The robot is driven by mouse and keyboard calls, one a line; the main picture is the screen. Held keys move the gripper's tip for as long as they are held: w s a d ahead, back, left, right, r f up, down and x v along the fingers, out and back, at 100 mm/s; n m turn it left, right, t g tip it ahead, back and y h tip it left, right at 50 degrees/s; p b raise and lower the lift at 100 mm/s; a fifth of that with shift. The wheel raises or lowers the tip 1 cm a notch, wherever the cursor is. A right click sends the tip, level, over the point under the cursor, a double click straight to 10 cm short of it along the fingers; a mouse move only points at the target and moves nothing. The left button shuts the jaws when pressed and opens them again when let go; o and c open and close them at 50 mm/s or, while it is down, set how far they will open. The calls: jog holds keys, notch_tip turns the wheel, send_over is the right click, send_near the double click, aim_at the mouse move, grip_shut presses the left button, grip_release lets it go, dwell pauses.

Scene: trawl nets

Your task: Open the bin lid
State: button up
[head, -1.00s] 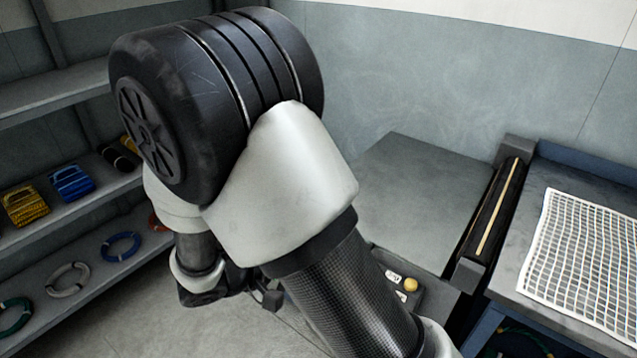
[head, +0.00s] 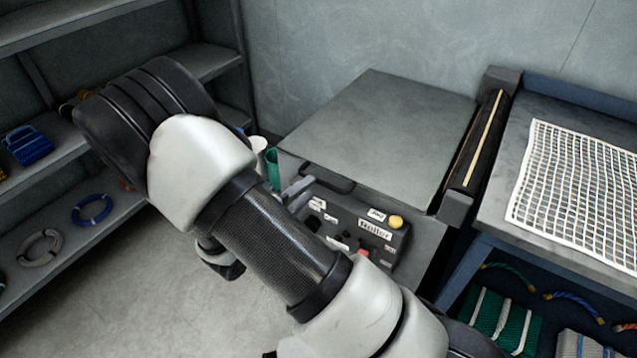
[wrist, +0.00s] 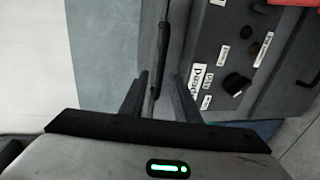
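The bin lid (head: 385,125) is a flat grey panel, lying closed, in the middle of the head view. A dark handle (head: 328,179) sits at its front edge. My gripper (head: 299,190) is close to the left of this handle, partly hidden behind my arm. In the wrist view, the fingers of my gripper (wrist: 160,80) are apart, with a gap between them. The dark handle bar (wrist: 162,45) lies ahead, in line with that gap. I see no clear contact between fingers and handle.
A control box (head: 365,235) with labels, knobs and a yellow button stands in front of the lid. A dark roller (head: 480,150) and a table with white netting (head: 580,190) are to the right. Shelves with coiled ropes (head: 92,209) stand left.

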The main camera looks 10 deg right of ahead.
aim_at(319, 181)
jog(key=x, duration=0.6)
jog(key=shift+w+d+b, duration=0.15)
jog(key=shift+d+b, duration=0.05)
jog(key=shift+b, duration=0.2)
jog(key=shift+c, duration=0.2)
grip_shut()
